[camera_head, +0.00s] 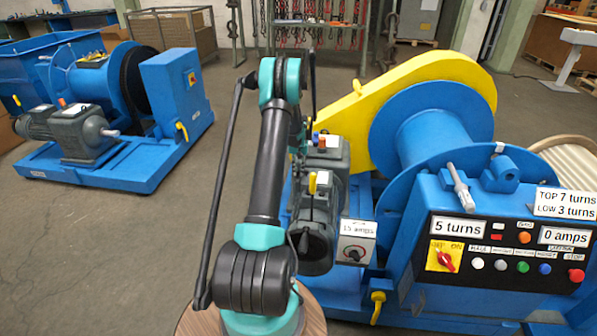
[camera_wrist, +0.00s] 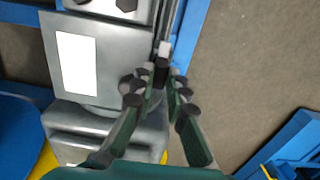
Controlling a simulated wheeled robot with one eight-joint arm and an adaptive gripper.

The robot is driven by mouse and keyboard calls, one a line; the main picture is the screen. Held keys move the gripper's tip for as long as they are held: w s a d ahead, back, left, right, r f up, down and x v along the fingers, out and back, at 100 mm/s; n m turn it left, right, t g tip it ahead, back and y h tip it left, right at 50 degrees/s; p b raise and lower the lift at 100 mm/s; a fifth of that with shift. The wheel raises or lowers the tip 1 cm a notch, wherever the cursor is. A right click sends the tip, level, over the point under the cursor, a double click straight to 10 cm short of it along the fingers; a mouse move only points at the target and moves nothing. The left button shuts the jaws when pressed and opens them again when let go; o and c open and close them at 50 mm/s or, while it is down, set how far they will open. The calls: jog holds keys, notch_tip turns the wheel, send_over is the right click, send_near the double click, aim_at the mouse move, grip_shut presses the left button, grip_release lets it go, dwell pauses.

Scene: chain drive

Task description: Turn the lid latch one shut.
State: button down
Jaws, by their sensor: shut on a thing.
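In the wrist view my gripper (camera_wrist: 162,84) is shut on a small black piece with a pale end, apparently lid latch one (camera_wrist: 162,66). The piece stands at the edge of a grey housing (camera_wrist: 110,60) with a white label. Its turned position is unclear, and the fingers hide part of it. In the head view my gripper is hidden behind my arm, near the grey motor (camera_head: 330,165).
A blue winch drum (camera_head: 430,140) with a yellow guard (camera_head: 420,85) stands behind the motor. A control panel (camera_head: 500,255) reads 5 turns and 0 amps. A 15 amps box (camera_head: 355,245) is beside the motor. Another blue winch (camera_head: 110,170) stands left; floor between is clear.

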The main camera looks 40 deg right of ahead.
jog(key=n, duration=0.4)
jog(key=shift+w+n, duration=0.1)
jog(key=shift+n, duration=0.2)
jog(key=n, duration=0.4)
jog(key=shift+a+n, duration=0.15)
jog(key=shift+n, duration=0.15)
jog(key=n, duration=0.4)
jog(key=shift+a+n, duration=0.1)
jog(key=shift+n, duration=2.2)
jog(key=c, duration=1.5)
grip_release()
jog(key=shift+a, duration=0.1)
jog(key=shift+c, duration=0.2)
